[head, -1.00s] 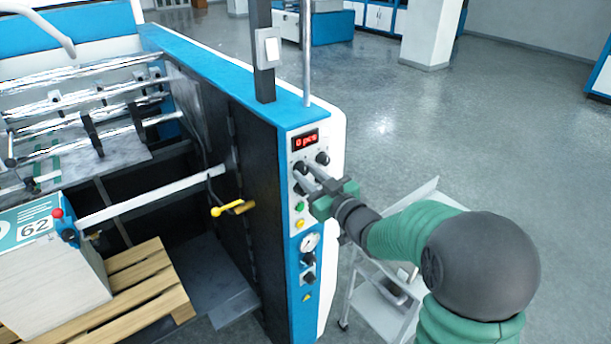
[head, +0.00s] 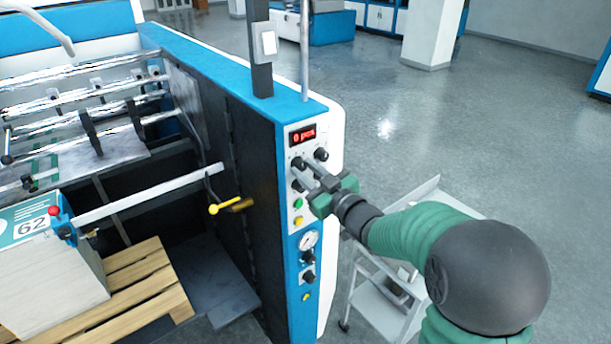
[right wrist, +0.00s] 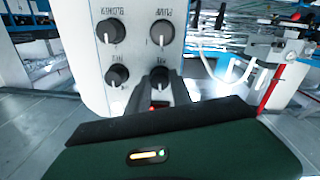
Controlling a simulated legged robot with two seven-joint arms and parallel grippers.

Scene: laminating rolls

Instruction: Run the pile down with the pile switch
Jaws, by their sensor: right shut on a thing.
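The control panel (head: 290,221) is on the blue end of the machine, with a red display (head: 302,135) at its top. My right gripper (head: 304,167) is shut on the upper-left black knob of the panel. In the right wrist view, where the panel appears upside down, this knob (right wrist: 160,77) sits between my fingers, with a small label I cannot read surely. The pile (head: 52,285), a pale stack with a printed top marked 62, stands on a wooden pallet (head: 152,268) at left. My left gripper is not in view.
Other knobs sit close around the gripped one, including one at upper right (head: 321,154). Green and yellow buttons and a gauge (head: 308,240) are below. A yellow handle (head: 228,207) sticks out inside the machine. A grey trolley (head: 385,300) stands beneath my right arm.

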